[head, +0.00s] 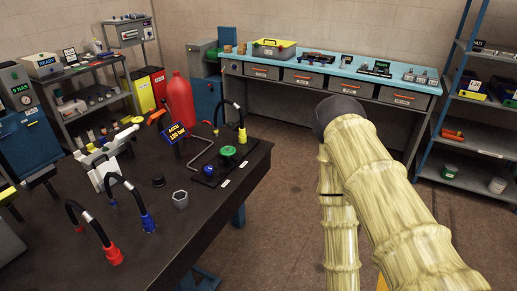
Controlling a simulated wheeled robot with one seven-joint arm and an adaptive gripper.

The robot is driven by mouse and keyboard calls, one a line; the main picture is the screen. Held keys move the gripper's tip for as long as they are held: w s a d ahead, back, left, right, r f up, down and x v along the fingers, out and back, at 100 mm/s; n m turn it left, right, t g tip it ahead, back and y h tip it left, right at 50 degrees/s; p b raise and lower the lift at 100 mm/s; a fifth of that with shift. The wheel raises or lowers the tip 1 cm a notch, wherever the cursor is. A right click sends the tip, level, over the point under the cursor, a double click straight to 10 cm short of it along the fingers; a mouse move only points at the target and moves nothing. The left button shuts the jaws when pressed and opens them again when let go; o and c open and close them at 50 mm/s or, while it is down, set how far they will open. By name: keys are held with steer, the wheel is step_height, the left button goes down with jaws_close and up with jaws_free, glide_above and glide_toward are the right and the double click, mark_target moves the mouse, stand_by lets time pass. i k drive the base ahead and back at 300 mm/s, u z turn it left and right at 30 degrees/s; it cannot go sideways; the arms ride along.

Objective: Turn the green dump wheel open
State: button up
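The green dump wheel (228,151) is a small round handwheel near the right end of the dark table (180,244). It sits on a dark block, with a small blue knob (209,169) just in front and to its left. A small display (176,133) reading "ACCU" and what looks like 120 bar stands to the left of the wheel. A red cylinder (180,102) stands behind the display. My gripper is out of view; only my sleeved arm shows, right of the table and apart from the wheel. Whether the wheel is open cannot be told.
A yellow-ended black hose (241,133) arches behind the wheel. A bent metal pipe (202,153) lies left of it, and a grey hex nut (180,199) is in front. Red-ended and blue-ended hoses stand at front left. Floor (285,190) is open between the table and the blue-topped bench (330,69).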

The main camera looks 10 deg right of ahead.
mark_target(228, 151)
steer(key=z, duration=0.75)
steer(key=i, duration=0.35)
steer(key=u, duration=0.65)
